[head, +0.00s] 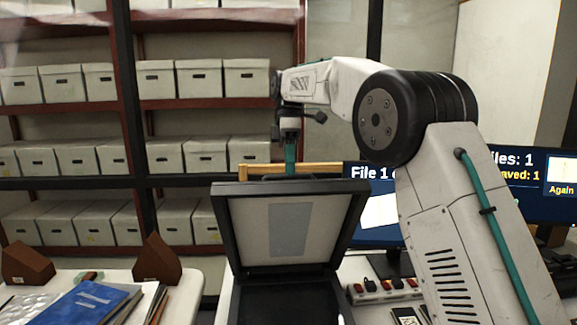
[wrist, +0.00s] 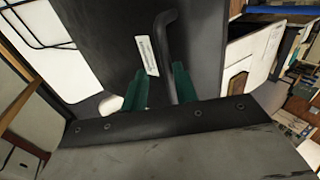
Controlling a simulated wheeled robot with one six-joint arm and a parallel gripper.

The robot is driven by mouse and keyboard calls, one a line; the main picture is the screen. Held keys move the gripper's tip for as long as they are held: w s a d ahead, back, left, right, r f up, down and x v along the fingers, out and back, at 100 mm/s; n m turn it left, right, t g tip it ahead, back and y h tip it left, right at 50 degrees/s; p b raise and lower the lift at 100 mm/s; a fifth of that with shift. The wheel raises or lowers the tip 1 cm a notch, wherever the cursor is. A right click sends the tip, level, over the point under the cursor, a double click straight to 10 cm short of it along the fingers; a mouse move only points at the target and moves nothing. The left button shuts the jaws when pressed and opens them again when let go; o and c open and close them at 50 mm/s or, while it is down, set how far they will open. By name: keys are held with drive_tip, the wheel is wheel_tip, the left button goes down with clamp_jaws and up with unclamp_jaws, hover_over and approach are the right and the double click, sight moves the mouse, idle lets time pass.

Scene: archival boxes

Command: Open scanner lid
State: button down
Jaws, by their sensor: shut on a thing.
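The scanner lid (head: 350,200) stands raised from the scanner bed (head: 290,303) in the head view, tilted back, with its pale inner panel facing me. In the wrist view the lid's dark outer face (wrist: 100,72) fills the middle and carries a white label and a curved black handle (wrist: 168,42). My gripper (head: 290,168) is at the lid's top edge, with its green fingers pointing down behind it. In the wrist view the fingers of my gripper (wrist: 160,85) are on either side of the handle, shut on it. The exact contact is partly hidden.
A monitor (head: 375,205) stands behind and right of the scanner. A small strip with red switches (head: 385,288) lies right of it. A left table holds a blue folder (head: 85,305) and brown wedge blocks (head: 157,260). Shelves of archival boxes (head: 75,160) line the back.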

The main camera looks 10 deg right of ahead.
drive_tip(key=shift+w+d+f, duration=0.15)
drive_tip(key=shift+f, duration=0.3)
drive_tip(key=shift+w+d+f, duration=0.1)
drive_tip(key=shift+w+f, duration=0.05)
drive_tip(key=shift+f, duration=0.25)
drive_tip(key=c, duration=1.5)
unclamp_jaws()
drive_tip(key=shift+w+a, duration=0.2)
drive_tip(key=shift+s, duration=0.1)
